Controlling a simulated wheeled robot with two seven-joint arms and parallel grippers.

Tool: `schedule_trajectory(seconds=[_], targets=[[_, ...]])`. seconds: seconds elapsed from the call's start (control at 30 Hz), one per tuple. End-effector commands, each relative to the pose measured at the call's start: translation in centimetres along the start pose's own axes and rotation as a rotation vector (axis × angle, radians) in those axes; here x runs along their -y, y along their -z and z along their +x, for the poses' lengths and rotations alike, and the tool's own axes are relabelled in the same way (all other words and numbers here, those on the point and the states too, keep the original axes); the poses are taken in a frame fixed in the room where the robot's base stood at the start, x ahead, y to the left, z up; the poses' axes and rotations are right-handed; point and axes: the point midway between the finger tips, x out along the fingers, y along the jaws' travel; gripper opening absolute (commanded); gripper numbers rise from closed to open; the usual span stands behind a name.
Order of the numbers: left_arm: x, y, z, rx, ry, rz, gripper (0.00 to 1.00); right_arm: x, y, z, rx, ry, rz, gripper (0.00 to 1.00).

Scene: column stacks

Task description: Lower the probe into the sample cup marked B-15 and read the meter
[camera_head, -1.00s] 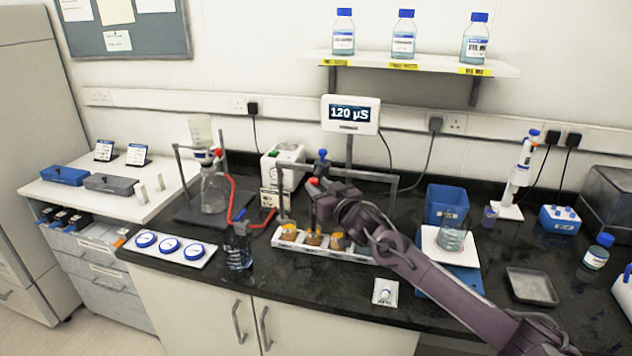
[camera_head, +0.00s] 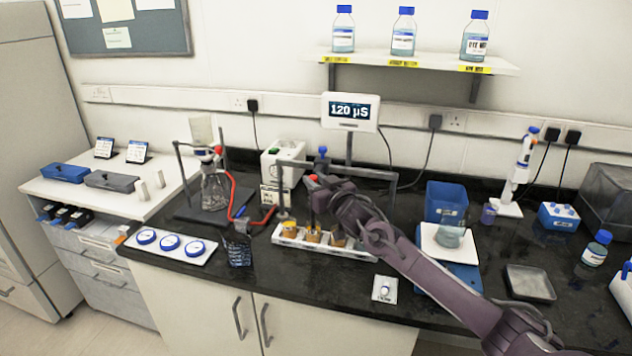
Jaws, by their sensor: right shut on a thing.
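My right gripper (camera_head: 322,194) is shut on the probe (camera_head: 312,200), a slim upright stick with a red top, above the cup rack. The white rack (camera_head: 352,252) holds a row of sample cups, with amber ones at its left (camera_head: 289,228), middle (camera_head: 313,235) and further right (camera_head: 338,240). The probe is over the middle amber cup; I cannot tell whether its tip is inside. Cup marks are too small to read, and my arm hides the right end of the row. The meter (camera_head: 349,112) on a post behind reads 120 µS. My left gripper is not in view.
A glass beaker on a white plate (camera_head: 449,237) is right of my arm.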

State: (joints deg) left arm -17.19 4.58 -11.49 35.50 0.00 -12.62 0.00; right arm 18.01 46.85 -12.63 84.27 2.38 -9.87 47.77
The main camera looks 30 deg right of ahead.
Motion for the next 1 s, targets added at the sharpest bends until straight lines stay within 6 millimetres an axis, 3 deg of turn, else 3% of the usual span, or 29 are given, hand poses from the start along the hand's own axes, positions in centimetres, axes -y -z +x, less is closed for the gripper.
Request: schedule_trajectory(seconds=[0.17, 0.43, 0.77, 0.8, 1.0], targets=[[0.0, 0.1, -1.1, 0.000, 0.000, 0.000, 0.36, 0.0, 1.5, 0.0, -0.001, 0.001, 0.002, 0.00], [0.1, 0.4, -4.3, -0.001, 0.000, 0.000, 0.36, 0.0, 6.3, 0.0, -0.003, 0.001, 0.002, 0.00], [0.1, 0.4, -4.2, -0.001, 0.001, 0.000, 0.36, -0.1, 6.7, 0.0, -0.009, -0.001, 0.001, 0.00], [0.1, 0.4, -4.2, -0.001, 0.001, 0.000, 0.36, -0.1, 6.7, 0.0, -0.009, -0.001, 0.001, 0.29], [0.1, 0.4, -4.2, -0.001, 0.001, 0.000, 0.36, -0.1, 6.5, 0.0, -0.005, 0.000, 0.000, 0.32]])
